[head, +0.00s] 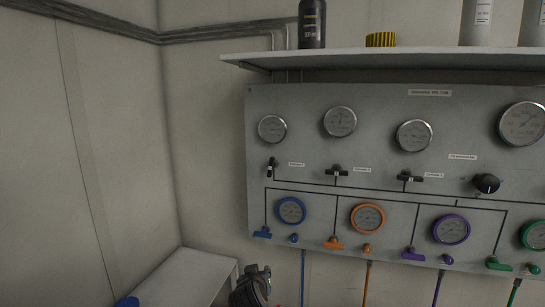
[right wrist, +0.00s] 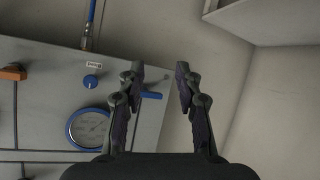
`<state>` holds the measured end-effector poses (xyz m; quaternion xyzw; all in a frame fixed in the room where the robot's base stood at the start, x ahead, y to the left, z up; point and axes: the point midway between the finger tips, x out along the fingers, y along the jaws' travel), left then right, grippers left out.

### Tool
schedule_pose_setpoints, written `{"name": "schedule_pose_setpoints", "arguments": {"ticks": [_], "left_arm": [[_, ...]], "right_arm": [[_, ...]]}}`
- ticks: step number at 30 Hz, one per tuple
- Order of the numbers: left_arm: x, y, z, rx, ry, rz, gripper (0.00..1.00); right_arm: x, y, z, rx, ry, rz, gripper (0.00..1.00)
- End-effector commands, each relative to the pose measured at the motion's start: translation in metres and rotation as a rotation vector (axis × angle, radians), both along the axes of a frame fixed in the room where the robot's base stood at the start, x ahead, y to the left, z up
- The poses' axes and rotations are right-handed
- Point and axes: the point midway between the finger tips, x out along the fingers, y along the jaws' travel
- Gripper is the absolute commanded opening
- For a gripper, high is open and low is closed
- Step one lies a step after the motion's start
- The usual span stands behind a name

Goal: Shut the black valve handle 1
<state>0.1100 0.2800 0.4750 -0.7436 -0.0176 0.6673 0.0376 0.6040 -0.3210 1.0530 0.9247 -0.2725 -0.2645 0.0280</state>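Three small black valve handles sit in a row on the grey panel (head: 320,100). The leftmost black handle (head: 272,167), beside the first small label, points up and down. The middle handle (head: 337,171) and the right handle (head: 410,178) lie roughly sideways. One dark gripper (head: 256,272) shows at the bottom of the head view, below and left of the panel; it appears to be my right one. In the right wrist view my right gripper (right wrist: 160,72) is open and empty, in front of the panel's edge near a blue lever (right wrist: 150,95). My left gripper is not visible.
Below the black handles are coloured gauges and levers, such as the blue gauge (head: 291,210) and blue lever (head: 262,233). A shelf (head: 350,60) with bottles overhangs the panel. A white bench (head: 190,275) stands lower left. The wall left of the panel is clear.

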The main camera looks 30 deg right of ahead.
Motion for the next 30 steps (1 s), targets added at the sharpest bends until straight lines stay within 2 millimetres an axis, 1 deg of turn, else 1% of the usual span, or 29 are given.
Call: {"name": "schedule_pose_setpoints", "arguments": {"ticks": [1,2,3,5,6,9,12,14,18,20,24,30], "left_arm": [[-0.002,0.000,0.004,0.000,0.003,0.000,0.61],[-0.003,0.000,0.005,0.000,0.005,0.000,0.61],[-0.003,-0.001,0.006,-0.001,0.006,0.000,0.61],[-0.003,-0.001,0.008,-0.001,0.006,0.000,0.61],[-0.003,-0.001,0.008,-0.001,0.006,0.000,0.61],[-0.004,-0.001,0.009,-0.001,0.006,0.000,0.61],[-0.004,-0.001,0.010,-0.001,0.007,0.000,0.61],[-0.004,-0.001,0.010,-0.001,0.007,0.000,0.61],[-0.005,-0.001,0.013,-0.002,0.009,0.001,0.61],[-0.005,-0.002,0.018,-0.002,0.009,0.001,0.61],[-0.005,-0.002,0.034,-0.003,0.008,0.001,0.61],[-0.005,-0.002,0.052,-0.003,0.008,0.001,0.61]], "right_arm": [[0.018,-0.005,0.063,-0.013,-0.119,-0.053,0.34],[0.025,-0.008,0.097,-0.022,-0.185,-0.088,0.34],[0.030,-0.012,0.140,-0.031,-0.268,-0.133,0.34],[0.031,-0.017,0.197,-0.042,-0.380,-0.193,0.34],[0.030,-0.020,0.229,-0.045,-0.444,-0.227,0.34],[0.022,-0.024,0.284,-0.051,-0.556,-0.289,0.34],[0.016,-0.027,0.309,-0.055,-0.608,-0.318,0.34],[0.015,-0.027,0.313,-0.055,-0.618,-0.323,0.34],[0.018,-0.031,0.315,-0.058,-0.617,-0.323,0.34],[0.023,-0.037,0.316,-0.062,-0.615,-0.323,0.34],[0.041,-0.059,0.319,-0.064,-0.613,-0.324,0.34],[0.067,-0.090,0.317,-0.059,-0.612,-0.324,0.34]]}}
